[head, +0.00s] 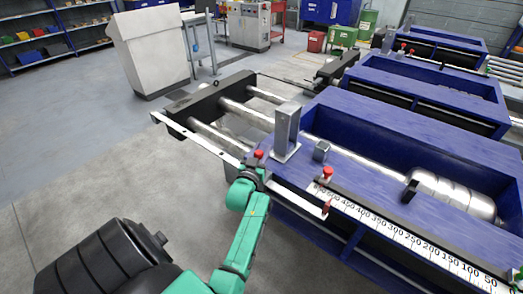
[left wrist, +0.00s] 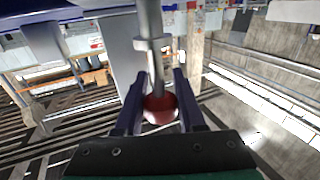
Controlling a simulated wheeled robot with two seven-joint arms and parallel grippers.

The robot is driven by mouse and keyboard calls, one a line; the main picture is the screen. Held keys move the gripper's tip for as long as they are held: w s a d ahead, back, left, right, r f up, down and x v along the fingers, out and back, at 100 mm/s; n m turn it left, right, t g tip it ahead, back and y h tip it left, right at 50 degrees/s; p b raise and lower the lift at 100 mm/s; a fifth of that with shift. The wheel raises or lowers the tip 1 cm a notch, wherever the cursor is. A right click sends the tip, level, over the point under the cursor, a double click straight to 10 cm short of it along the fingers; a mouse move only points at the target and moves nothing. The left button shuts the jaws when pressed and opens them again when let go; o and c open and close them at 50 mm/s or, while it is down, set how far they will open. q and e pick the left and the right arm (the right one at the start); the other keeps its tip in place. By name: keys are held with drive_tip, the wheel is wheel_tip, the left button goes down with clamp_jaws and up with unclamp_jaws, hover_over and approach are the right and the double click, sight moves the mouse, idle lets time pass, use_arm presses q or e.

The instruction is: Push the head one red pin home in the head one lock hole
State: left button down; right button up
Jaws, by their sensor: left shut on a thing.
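My left gripper (head: 254,168) is at the front left edge of the nearest blue machine, at the upper end of my green arm. It is shut on a red pin (head: 258,154), whose red head shows just above it. In the left wrist view the red head (left wrist: 160,108) sits between the two dark fingers (left wrist: 158,95), and a grey shaft with a collar runs up from it. A second red-topped pin (head: 327,172) stands on the blue top, to the right. I cannot make out the lock hole or how deep the held pin sits. My right gripper is not in view.
A grey upright block (head: 286,132) stands close behind the held pin. A white ruler (head: 400,235) runs along the machine's front. A long flat bar (head: 200,140) reaches out to the left. Floor at the left (head: 90,160) is clear.

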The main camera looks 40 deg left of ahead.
use_arm(q)
drive_tip(key=shift+f+b, duration=0.75)
drive_tip(key=shift+f, duration=0.25)
drive_tip(key=shift+c, duration=2.1)
unclamp_jaws()
